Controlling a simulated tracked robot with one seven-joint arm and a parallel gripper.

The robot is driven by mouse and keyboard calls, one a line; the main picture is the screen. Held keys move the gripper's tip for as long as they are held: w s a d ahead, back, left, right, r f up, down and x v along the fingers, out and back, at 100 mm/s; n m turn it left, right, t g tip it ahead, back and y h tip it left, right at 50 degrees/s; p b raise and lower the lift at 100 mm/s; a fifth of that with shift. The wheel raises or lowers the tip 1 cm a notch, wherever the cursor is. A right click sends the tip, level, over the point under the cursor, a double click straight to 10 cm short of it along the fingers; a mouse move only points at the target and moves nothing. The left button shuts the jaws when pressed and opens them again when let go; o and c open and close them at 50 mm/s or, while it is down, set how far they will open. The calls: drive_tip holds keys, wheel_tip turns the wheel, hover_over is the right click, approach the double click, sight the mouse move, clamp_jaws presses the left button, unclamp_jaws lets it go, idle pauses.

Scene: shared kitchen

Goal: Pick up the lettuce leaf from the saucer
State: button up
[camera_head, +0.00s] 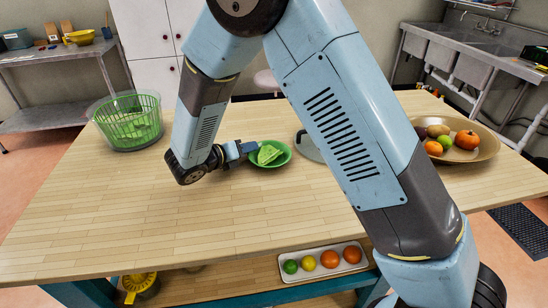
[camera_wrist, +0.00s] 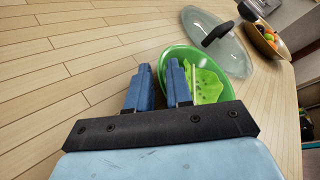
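The light-green lettuce leaf (camera_head: 268,155) lies in the green saucer (camera_head: 286,158) near the middle of the wooden table. In the wrist view, the leaf (camera_wrist: 208,82) shows in the saucer (camera_wrist: 172,52), to the right of my fingers. My gripper (camera_head: 240,150) is at the saucer's left side in the head view. In the wrist view, the two blue fingers of my gripper (camera_wrist: 160,75) stand apart with nothing seen between them but table and saucer rim. The right finger overlaps the saucer in the picture and hides part of it. Whether it touches the saucer I cannot tell.
A glass lid (camera_wrist: 232,52) with a dark handle lies close beside the saucer. A green salad spinner (camera_head: 130,125) stands at the table's left. A wide fruit bowl (camera_head: 487,150) stands at the right. The table's front left (camera_head: 130,215) is clear.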

clamp_jaws()
idle(0.3)
